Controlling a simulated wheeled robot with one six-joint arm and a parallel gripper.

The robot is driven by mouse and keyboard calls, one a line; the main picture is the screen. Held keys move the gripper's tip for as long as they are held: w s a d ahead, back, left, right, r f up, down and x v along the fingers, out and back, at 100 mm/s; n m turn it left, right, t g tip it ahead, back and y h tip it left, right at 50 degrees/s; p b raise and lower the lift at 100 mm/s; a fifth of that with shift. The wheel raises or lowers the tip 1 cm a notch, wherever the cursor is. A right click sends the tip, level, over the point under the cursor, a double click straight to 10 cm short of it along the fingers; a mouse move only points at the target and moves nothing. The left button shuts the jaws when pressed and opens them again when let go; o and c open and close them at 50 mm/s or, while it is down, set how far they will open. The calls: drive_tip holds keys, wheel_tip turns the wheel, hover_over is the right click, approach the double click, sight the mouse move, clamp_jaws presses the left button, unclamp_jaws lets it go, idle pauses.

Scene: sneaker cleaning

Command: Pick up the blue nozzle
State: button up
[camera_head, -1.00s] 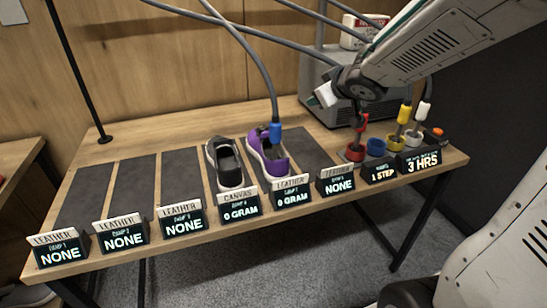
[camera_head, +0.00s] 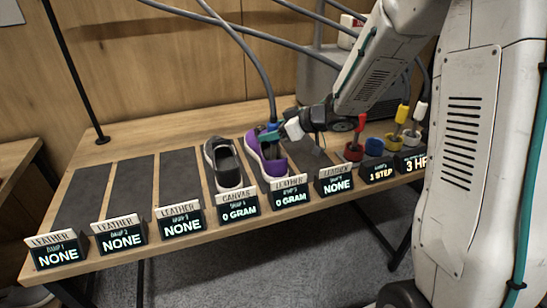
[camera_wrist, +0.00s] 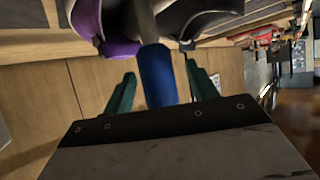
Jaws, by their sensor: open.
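The blue nozzle (camera_head: 269,134) hangs at the end of a grey hose, at the purple sneaker (camera_head: 270,163) on the table. In the wrist view the nozzle (camera_wrist: 158,76) stands between the two green fingers of my gripper (camera_wrist: 157,82), with a gap on each side. My gripper (camera_head: 277,133) reaches the nozzle from the right in the head view and is open. The purple sneaker also shows at the top of the wrist view (camera_wrist: 118,46).
A black sneaker (camera_head: 226,165) stands left of the purple one. Red, blue and yellow cups (camera_head: 374,147), some with coloured tools, stand at the right. Display signs (camera_head: 182,219) line the front edge. Grey hoses (camera_head: 244,48) cross above the table. The left pads (camera_head: 131,186) are empty.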

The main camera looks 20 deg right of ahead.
drive_tip(key=shift+x, duration=0.9)
clamp_jaws()
